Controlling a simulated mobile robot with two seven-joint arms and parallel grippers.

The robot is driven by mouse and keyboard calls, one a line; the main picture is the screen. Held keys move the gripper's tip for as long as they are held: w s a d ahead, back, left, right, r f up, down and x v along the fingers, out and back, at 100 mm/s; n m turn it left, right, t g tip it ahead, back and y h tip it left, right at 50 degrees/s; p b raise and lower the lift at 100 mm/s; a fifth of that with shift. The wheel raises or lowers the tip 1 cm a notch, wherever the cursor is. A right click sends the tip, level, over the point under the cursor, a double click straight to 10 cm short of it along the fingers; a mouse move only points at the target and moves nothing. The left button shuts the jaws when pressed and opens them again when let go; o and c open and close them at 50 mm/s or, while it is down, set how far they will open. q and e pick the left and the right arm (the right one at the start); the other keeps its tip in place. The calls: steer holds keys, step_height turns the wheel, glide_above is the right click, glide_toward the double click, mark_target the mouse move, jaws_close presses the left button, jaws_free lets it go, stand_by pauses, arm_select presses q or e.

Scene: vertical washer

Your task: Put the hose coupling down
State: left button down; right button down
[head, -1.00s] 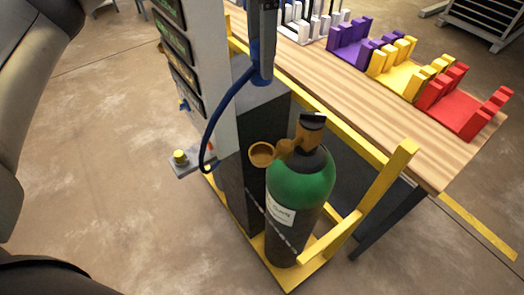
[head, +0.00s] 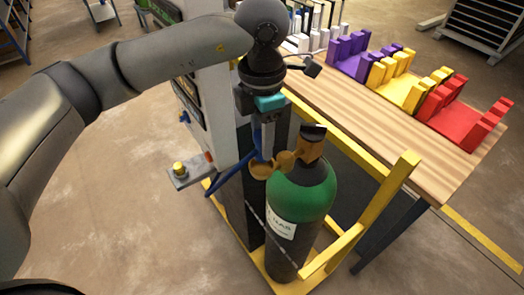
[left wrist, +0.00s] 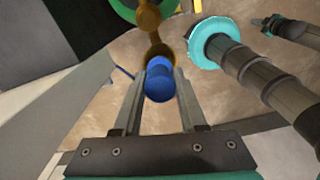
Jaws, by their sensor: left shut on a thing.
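My left gripper (head: 264,136) points down in the head view, just beside the brown valve (head: 290,157) of the green gas cylinder (head: 300,195). In the left wrist view its two fingers (left wrist: 158,100) are shut on the blue hose coupling (left wrist: 158,80). The coupling's end lies close in front of a round brown cap (left wrist: 158,50); I cannot tell whether they touch. The blue hose (head: 228,180) hangs in a low loop from the gripper toward the grey cabinet. In the head view the fingers largely hide the coupling.
The cylinder stands in a yellow frame (head: 383,215). The grey cabinet (head: 215,110) has a bracket with a yellow knob (head: 179,168). A wooden table (head: 345,105) holds purple (head: 352,60), yellow (head: 395,88) and red (head: 458,115) racks.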

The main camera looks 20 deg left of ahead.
arm_select(q)
step_height(320, 180, down, 4)
steer(key=shift+f, duration=0.1)
steer(key=shift+f, duration=0.15)
steer(key=shift+c, duration=2.3)
jaws_free()
steer(key=shift+r, duration=0.2)
steer(key=shift+r, duration=0.25)
step_height(320, 180, up, 12)
steer(key=shift+f, duration=0.15)
steer(key=shift+f, duration=0.1)
